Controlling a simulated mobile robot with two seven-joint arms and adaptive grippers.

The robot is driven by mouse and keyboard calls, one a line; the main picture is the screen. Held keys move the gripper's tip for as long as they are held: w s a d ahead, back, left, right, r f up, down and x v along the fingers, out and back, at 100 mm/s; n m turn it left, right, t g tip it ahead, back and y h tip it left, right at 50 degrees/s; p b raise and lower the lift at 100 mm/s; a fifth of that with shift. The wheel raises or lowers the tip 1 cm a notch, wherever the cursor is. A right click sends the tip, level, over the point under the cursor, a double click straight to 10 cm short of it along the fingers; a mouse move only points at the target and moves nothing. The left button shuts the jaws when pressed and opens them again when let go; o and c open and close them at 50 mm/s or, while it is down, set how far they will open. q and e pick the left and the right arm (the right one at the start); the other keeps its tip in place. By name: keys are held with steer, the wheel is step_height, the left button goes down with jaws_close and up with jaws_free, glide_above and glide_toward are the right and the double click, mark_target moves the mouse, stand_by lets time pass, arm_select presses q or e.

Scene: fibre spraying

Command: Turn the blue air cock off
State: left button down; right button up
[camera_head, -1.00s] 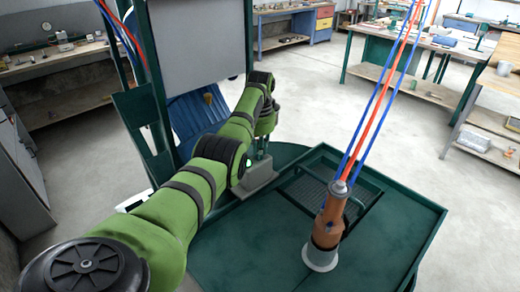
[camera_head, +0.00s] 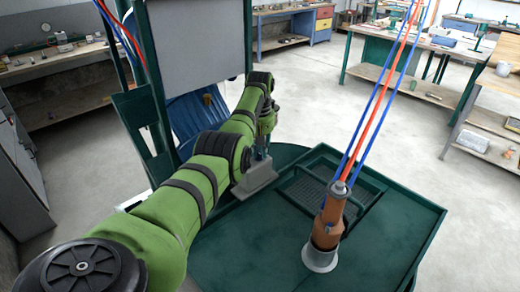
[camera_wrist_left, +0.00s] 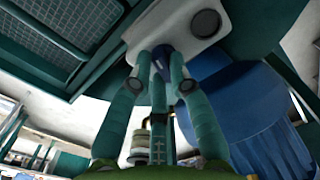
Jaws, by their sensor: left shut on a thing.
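The blue air cock (camera_wrist_left: 160,62) is a small dark blue piece on a pale grey block (camera_wrist_left: 178,28) in the left wrist view. My left gripper (camera_wrist_left: 160,80) is shut on it, with its teal fingers on both sides of the cock and partly hiding it. In the head view my left gripper (camera_head: 262,150) is small and partly hidden by my green arm. It points down at the grey block (camera_head: 256,180), which stands at the left edge of the green tray. The cock itself cannot be made out in the head view. My right gripper is not in view.
A brown tool (camera_head: 329,220) stands upright in a pale holder on the green tray (camera_head: 265,250), with blue and red hoses rising from it. A dark mesh grate (camera_head: 308,190) lies behind it. A grey panel on a green frame stands at the left. Benches line the room.

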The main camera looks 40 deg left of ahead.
arm_select(q)
steer(key=shift+a+r+n, duration=0.1)
steer(key=shift+a+n, duration=0.05)
steer(key=shift+n, duration=1.15)
steer(key=c, duration=1.1)
jaws_free()
steer(key=shift+c, duration=0.2)
steer(key=shift+r, duration=0.15)
step_height(320, 180, up, 12)
steer(key=shift+f, duration=0.25)
